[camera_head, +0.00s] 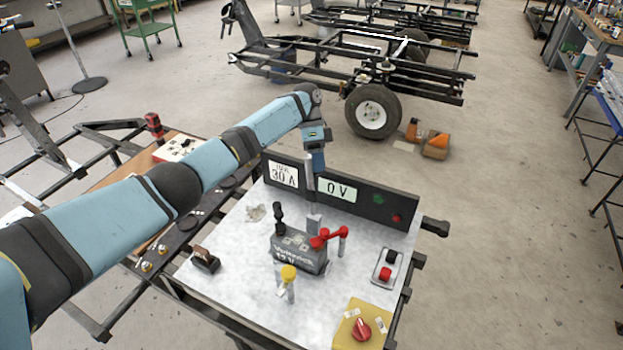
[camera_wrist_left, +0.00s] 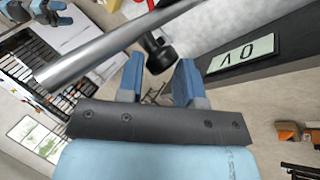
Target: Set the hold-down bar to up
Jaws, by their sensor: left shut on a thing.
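The hold-down bar (camera_head: 310,192) is a narrow grey metal piece that stands roughly upright behind the battery (camera_head: 298,252), in front of the meter panel. In the left wrist view a grey metal bar (camera_wrist_left: 110,52) crosses the picture, with a black knob (camera_wrist_left: 158,55) between the fingertips. My left gripper (camera_head: 316,165) reaches over the bench from the left and is shut on the bar at its upper end. The left wrist view shows its two blue fingers (camera_wrist_left: 158,70) on either side of the knob. The exact contact is partly hidden. My right gripper is not in view.
On the bench top (camera_head: 235,270) are a black lever (camera_head: 279,215), red clamp (camera_head: 328,236), yellow knob (camera_head: 289,273), push-button box (camera_head: 386,266) and yellow box with a red dial (camera_head: 361,328). My left arm spans the left side.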

